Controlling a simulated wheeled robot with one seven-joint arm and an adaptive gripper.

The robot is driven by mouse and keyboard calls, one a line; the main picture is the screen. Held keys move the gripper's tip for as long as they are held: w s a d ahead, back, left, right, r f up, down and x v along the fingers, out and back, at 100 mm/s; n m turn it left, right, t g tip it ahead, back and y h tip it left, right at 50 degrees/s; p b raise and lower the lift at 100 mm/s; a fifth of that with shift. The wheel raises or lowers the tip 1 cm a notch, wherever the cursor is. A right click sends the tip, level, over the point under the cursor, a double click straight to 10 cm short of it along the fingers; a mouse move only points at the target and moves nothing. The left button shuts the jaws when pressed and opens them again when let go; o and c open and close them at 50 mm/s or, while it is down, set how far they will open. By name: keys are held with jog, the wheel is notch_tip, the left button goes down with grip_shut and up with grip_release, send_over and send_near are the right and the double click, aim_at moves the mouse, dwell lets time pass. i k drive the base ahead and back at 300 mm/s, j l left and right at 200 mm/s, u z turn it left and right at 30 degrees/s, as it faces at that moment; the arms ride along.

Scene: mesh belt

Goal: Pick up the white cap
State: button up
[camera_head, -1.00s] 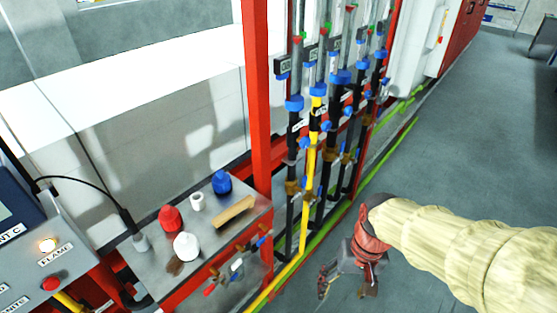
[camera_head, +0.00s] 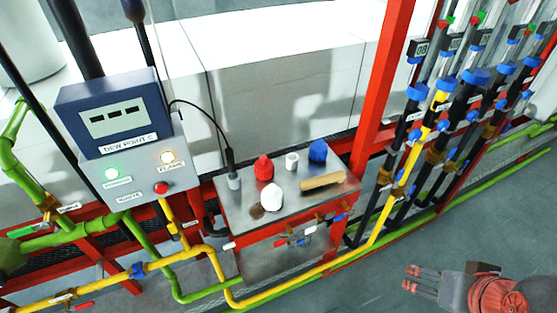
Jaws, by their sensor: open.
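The white cap (camera_head: 271,197) stands on a small grey metal shelf (camera_head: 235,212), near its front edge. A red cap (camera_head: 263,168) is just behind it and a blue cap (camera_head: 318,151) is at the back right. A small white cup-like piece (camera_head: 291,162) stands between the red and blue caps. My gripper (camera_head: 408,281) is at the lower right, over the floor, pointing left. Its fingers are apart and empty. It is well to the right of the shelf and apart from the white cap.
A wooden-handled brush (camera_head: 322,183) lies on the shelf right of the white cap. A red post (camera_head: 381,90) rises at the shelf's right. A control box (camera_head: 120,125) stands left. Yellow pipe (camera_head: 290,284) runs low in front. The grey floor (camera_head: 375,295) is open.

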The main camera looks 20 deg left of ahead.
aim_at(273, 196)
jog(key=u, duration=1.3)
